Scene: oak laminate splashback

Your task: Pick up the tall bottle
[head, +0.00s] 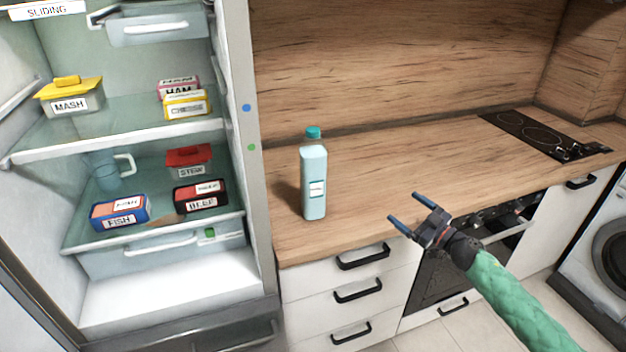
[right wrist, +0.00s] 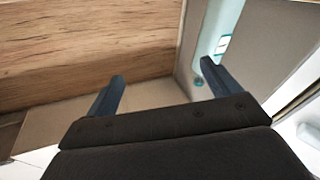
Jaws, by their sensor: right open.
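The tall bottle (head: 314,182) is pale blue with a teal cap and a small white label. It stands upright on the wooden counter, near the front edge and beside the fridge. My right gripper (head: 404,211) is open and empty in the head view, in front of the counter edge. It is to the right of the bottle and clearly apart from it. In the right wrist view its two fingers (right wrist: 160,82) are spread with nothing between them. A pale blue shape with a white label (right wrist: 223,43) shows beyond the right finger there; I cannot tell for sure that it is the bottle. My left gripper is out of view.
The fridge (head: 245,180) stands open at the left, with labelled boxes and a jug (head: 108,172) on its shelves. The counter (head: 400,155) is clear between the bottle and the hob (head: 540,133). Drawers (head: 350,290) and an oven lie below; a washing machine is at far right.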

